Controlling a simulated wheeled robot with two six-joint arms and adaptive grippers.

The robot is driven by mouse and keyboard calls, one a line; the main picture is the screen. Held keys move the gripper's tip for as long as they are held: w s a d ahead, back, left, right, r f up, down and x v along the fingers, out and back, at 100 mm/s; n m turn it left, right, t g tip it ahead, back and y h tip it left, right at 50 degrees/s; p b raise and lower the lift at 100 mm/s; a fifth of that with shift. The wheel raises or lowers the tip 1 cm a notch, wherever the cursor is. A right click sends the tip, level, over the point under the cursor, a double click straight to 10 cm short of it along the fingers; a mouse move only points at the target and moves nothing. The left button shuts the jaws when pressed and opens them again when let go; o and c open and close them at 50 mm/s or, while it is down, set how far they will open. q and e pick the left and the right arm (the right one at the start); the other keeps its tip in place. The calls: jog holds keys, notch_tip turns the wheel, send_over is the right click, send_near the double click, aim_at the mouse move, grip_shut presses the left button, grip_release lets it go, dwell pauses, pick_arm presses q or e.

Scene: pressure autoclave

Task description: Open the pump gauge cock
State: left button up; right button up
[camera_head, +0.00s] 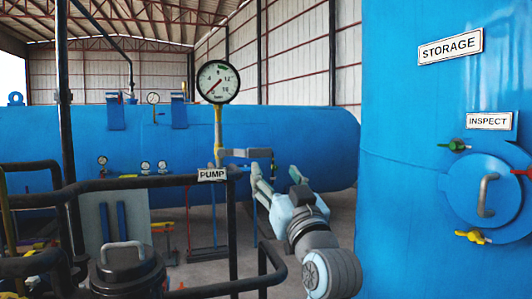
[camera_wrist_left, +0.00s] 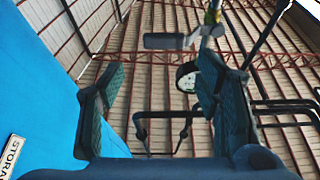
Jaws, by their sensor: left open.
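The pump gauge (camera_head: 218,82) is a white round dial on a brass-yellow stem (camera_head: 218,125) above the PUMP label (camera_head: 212,174). A grey flat lever (camera_head: 247,153), the cock handle, sticks out to the right from the stem's foot, roughly level. My left gripper (camera_head: 258,180) is just below and right of this handle, its fingers pointing up and apart. In the left wrist view the gripper (camera_wrist_left: 161,70) is open and empty. The grey handle (camera_wrist_left: 165,41) shows ahead, beyond the fingertips, and the gauge dial (camera_wrist_left: 187,77) is partly behind the right finger. My right gripper is not in view.
Black pipe rails (camera_head: 130,184) run below and left of the gauge. A blue storage tank (camera_head: 420,180) with an inspection hatch (camera_head: 490,190) fills the right side. A long blue vessel (camera_head: 300,130) lies behind. A black lidded pot (camera_head: 127,270) stands at the lower left.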

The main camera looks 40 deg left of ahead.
aim_at(259, 150)
pick_arm(q)
jog(key=p+x, duration=0.2)
jog(key=x, duration=0.9)
jog(key=shift+s, duration=0.1)
jog(key=shift+a, duration=0.2)
jog(key=shift+s+r, duration=0.1)
jog(key=shift+s, duration=0.15)
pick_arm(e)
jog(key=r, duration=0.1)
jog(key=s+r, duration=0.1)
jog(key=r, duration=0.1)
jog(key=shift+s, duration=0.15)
